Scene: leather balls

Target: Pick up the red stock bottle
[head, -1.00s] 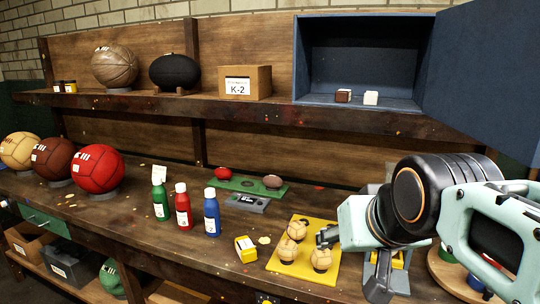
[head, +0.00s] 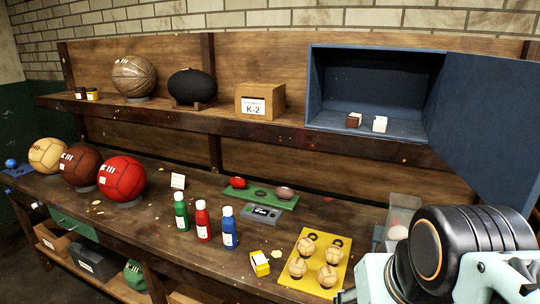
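The red stock bottle (head: 203,221) stands upright on the workbench, with a white cap and a white label. It is between a green bottle (head: 181,212) on its left and a blue bottle (head: 229,228) on its right, close to both. My arm is at the lower right of the head view, well to the right of the bottles. My gripper is mostly hidden or out of frame there, so its fingers do not show clearly.
A yellow board (head: 343,276) with several small balls lies right of the bottles. A yellow box (head: 260,263) sits in front. A red ball (head: 122,179) is to the left. A green tray (head: 259,194) lies behind. A blue cabinet (head: 375,94) stands open above.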

